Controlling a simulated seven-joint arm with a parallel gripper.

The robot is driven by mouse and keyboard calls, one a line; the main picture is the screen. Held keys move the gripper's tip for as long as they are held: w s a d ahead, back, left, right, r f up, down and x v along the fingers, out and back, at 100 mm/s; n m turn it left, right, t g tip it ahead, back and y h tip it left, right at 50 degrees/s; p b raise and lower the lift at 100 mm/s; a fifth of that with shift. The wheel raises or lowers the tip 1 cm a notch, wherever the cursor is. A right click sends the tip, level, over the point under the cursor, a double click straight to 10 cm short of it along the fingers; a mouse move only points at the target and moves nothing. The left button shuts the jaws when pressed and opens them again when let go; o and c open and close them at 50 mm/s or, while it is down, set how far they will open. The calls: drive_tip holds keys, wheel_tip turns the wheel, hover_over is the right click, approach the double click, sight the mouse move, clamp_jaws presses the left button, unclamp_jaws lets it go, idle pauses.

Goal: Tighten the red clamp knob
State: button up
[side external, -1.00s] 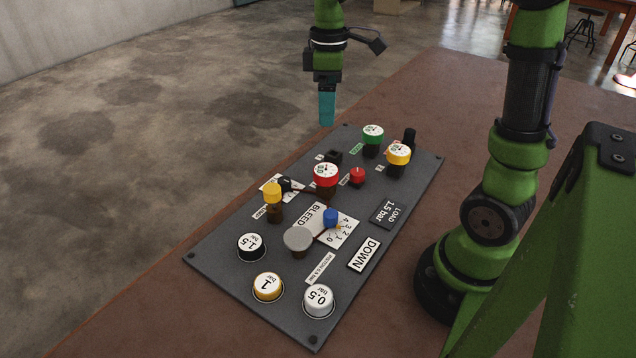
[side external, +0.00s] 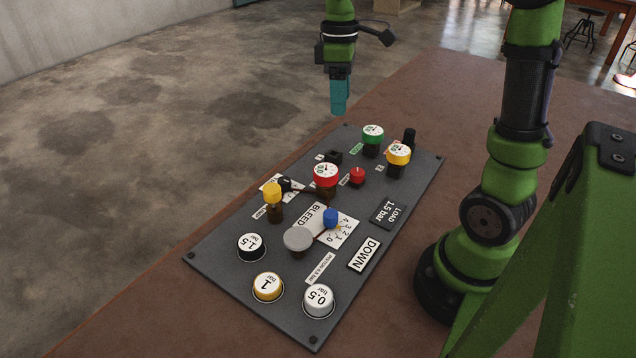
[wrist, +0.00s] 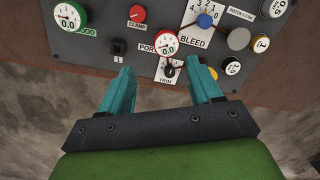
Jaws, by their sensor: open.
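The red clamp knob (side external: 357,175) sits on the dark grey panel (side external: 215,262), to the right of the red-rimmed gauge (side external: 326,174). My gripper (side external: 338,112) hangs above the far left edge of the panel, apart from the knob. In the wrist view my gripper (wrist: 164,82) has its two teal fingers spread wide with nothing between them.
A green-rimmed gauge (side external: 372,138) and a yellow-rimmed gauge (side external: 398,154) stand up near the knob. A black knob (side external: 409,136) is at the far corner. A blue knob (side external: 331,216), yellow knob (side external: 272,194) and grey knob (side external: 298,239) stand nearer. Bare brown table lies right of the panel.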

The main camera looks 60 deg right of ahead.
sight(358, 171)
drive_tip(key=s+d+f+m, duration=0.1)
drive_tip(key=f, duration=0.3)
drive_tip(key=s+d+f+m, duration=0.1)
drive_tip(key=d+f+m, duration=0.1)
drive_tip(key=f, duration=0.2)
drive_tip(key=s+d+f+m, duration=0.1)
drive_tip(key=f, duration=0.3)
drive_tip(key=shift+s+d+f+m, duration=0.1)
drive_tip(key=shift+s+d+m, duration=0.1)
drive_tip(key=shift+d+m, duration=0.15)
drive_tip(key=shift+w+d+f+t, duration=0.1)
drive_tip(key=shift+w+t, duration=0.1)
drive_tip(key=shift+t, duration=0.2)
drive_tip(key=shift+w+f, duration=0.1)
drive_tip(key=shift+f, duration=4.8)
clamp_jaws()
drive_tip(key=shift+d, duration=0.1)
